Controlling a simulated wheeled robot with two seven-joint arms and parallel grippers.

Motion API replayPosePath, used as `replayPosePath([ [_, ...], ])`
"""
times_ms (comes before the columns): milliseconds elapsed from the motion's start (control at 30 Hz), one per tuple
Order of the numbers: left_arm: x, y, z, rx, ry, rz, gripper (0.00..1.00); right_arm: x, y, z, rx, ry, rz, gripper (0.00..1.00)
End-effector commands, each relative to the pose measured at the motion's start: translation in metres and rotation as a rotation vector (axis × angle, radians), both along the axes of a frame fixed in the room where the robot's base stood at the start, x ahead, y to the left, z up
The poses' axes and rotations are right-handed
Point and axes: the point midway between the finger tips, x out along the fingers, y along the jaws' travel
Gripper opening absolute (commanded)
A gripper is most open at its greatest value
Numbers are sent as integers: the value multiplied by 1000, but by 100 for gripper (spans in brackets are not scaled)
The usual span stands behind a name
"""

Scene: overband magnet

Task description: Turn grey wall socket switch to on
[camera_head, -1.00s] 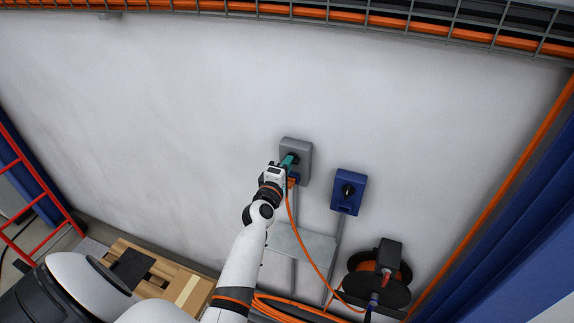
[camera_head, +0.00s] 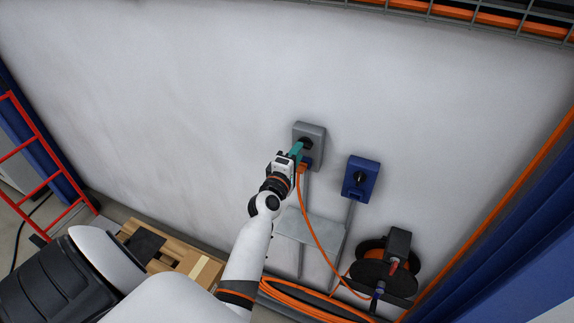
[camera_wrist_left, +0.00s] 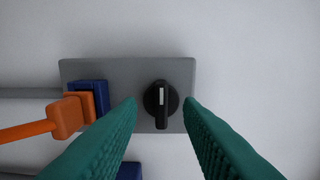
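The grey wall socket (camera_head: 316,133) is on the white wall in the head view. In the left wrist view the grey socket (camera_wrist_left: 120,72) carries a black rotary switch (camera_wrist_left: 160,99) with a white mark on its knob. An orange plug (camera_wrist_left: 72,113) sits in the socket's blue outlet (camera_wrist_left: 92,88). My left gripper (camera_head: 297,149) is at the socket's front. In the left wrist view its green fingers (camera_wrist_left: 160,103) are open, one on each side of the knob, with gaps visible. Whether the fingertips reach the knob's depth I cannot tell. My right gripper is not in view.
A blue wall socket (camera_head: 361,178) with a black switch is right of the grey one. An orange cable (camera_head: 312,228) hangs from the plug towards a cable reel (camera_head: 388,265). A grey shelf plate (camera_head: 311,228) is below. A red ladder (camera_head: 38,157) stands at the left.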

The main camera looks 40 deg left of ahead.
Motion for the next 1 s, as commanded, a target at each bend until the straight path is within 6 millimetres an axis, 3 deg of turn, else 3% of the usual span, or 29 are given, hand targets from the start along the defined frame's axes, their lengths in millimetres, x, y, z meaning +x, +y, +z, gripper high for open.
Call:
replayPosePath([
  [200,-48,-12,-4,-2,1,1,33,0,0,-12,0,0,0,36],
  [400,-80,-19,-2,0,1,1,33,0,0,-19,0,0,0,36],
  [600,-91,-22,0,-1,0,0,33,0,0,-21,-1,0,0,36],
  [1000,-92,-22,0,-1,0,0,33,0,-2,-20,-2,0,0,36],
])
